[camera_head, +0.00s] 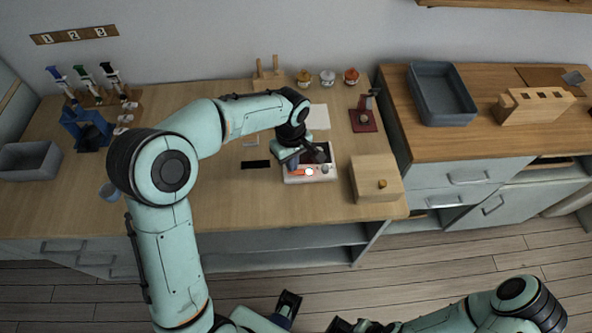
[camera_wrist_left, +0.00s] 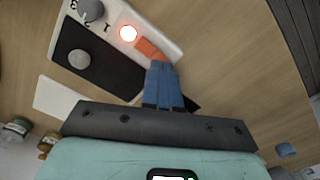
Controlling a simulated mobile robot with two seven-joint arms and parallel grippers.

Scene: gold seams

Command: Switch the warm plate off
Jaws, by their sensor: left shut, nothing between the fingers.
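The warm plate (camera_head: 331,178) is a white unit with a dark top on the wooden bench, partly hidden by my left gripper. In the left wrist view, its white front panel (camera_wrist_left: 172,45) carries a glowing red-rimmed lamp (camera_wrist_left: 128,33), an orange switch (camera_wrist_left: 148,49) and a grey knob (camera_wrist_left: 91,10). A round grey thing (camera_wrist_left: 78,60) sits on the dark top. My left gripper (camera_wrist_left: 162,66) is shut and empty, its blue fingertips right at the orange switch; whether they touch it I cannot tell. My right arm (camera_head: 500,312) is low at the right; its fingers are not clear.
A wooden box (camera_head: 375,180) stands close right of the warm plate. A black strip (camera_head: 255,165) lies to its left. Jars (camera_head: 327,78) and a dark red stand (camera_head: 364,119) are behind. A pipette rack (camera_head: 100,98) and grey bin (camera_head: 30,161) stand far left.

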